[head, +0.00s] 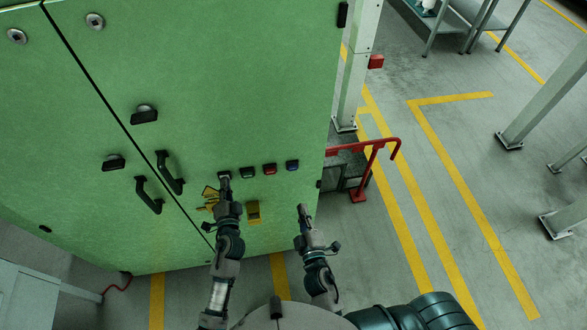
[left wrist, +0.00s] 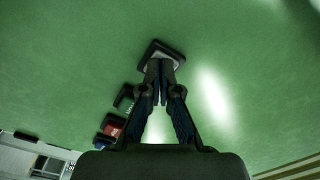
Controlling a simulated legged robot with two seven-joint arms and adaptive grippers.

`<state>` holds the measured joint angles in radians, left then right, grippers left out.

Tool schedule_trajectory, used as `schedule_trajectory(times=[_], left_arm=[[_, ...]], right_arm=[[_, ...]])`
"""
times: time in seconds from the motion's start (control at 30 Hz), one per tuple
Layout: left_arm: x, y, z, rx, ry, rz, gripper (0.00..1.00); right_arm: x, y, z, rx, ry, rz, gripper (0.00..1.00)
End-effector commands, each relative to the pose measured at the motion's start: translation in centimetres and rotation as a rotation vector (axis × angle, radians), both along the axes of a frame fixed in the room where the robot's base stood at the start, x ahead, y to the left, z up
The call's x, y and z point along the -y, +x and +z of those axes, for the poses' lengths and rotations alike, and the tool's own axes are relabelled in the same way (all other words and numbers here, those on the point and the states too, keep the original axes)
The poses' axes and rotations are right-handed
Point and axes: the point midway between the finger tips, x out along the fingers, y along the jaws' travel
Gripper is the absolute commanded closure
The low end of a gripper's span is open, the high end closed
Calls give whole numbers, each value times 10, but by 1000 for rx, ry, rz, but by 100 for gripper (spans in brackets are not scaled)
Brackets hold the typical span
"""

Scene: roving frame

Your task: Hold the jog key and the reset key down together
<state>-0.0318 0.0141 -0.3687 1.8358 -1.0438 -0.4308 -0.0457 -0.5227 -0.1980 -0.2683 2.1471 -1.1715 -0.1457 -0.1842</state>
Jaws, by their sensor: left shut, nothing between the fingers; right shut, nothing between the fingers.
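A row of square keys sits on the green cabinet (head: 240,90): a green key (head: 247,172), a red key (head: 270,169) and a blue key (head: 292,165). A pale key (left wrist: 163,54) in a dark frame is at the row's left end. I cannot read which are jog and reset. My left gripper (head: 224,178) is shut and empty, its tips at the pale key and partly covering it; I cannot tell whether it is pressed. The left wrist view also shows these fingertips (left wrist: 160,66). My right gripper (head: 302,207) is shut and empty, below the blue key and apart from the panel.
Black door handles (head: 160,183) and knobs stick out of the cabinet left of the keys. A yellow plate (head: 253,211) is below them. A red rail (head: 378,145) and a pale post (head: 358,65) stand right of the cabinet.

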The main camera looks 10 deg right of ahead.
Motion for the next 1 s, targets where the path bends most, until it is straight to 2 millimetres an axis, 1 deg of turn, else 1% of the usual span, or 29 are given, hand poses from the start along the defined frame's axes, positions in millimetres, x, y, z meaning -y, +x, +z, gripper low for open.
schedule_trajectory(times=[0.17, 1.0], left_arm=[[0, -5, -1, -1, -1, 0, 100], [0, -60, -1, -1, -1, 0, 100]], right_arm=[[0, 0, 0, 0, 0, 0, 100], [0, 0, -5, -1, 0, 0, 100]])
